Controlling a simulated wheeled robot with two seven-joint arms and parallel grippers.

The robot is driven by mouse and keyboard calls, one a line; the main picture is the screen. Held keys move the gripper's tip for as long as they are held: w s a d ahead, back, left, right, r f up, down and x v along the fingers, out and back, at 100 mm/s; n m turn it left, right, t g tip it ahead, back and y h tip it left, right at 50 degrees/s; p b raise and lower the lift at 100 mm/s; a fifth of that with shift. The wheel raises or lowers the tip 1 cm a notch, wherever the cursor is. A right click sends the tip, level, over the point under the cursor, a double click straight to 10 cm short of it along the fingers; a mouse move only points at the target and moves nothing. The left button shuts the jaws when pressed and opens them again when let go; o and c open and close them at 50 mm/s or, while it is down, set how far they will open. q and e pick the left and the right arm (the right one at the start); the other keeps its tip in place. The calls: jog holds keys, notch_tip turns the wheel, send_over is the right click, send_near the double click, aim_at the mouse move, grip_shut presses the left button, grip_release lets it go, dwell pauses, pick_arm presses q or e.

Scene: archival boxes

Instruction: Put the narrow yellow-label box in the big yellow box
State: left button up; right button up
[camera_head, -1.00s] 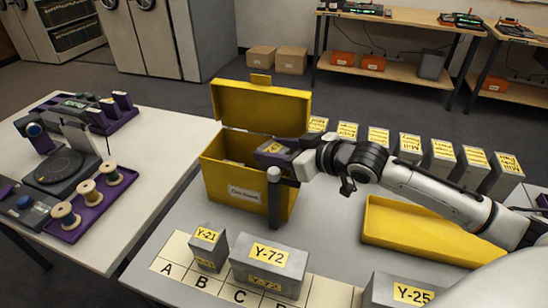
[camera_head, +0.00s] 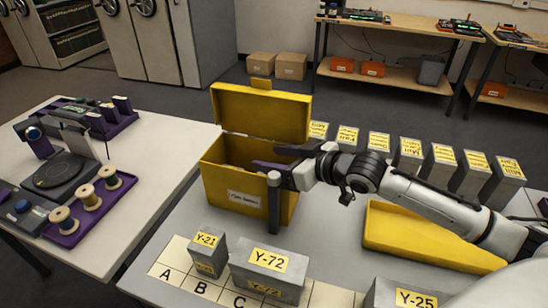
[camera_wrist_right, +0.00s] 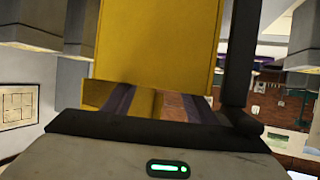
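The big yellow box (camera_head: 222,183) stands on the grey table with its lid (camera_head: 262,110) raised at the back. My right gripper (camera_head: 278,160) is over its open top, with the purple fingers apart and no box visible between them. In the right wrist view the two fingers (camera_wrist_right: 157,105) are also apart, in front of yellow and brown surfaces. The grey box with a yellow label that was in this gripper is out of sight; the box's inside is mostly hidden. A narrow grey box labelled Y-21 (camera_head: 207,256) stands at the front. My left gripper is not in view.
A wider grey box labelled Y-72 (camera_head: 266,273) stands beside Y-21 on the lettered strip (camera_head: 173,270). Box Y-25 (camera_head: 400,296) is at the front right. Several yellow-labelled boxes (camera_head: 408,156) line the back. A yellow tray (camera_head: 425,245) lies under my right arm.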

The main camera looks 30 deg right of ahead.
jog(key=shift+s+f, duration=0.15)
jog(key=shift+f, duration=0.25)
jog(key=shift+r, duration=0.6)
jog(key=p+v, duration=0.1)
jog(key=v, duration=1.1)
jog(key=shift+r, duration=0.2)
jog(key=shift+c, duration=0.4)
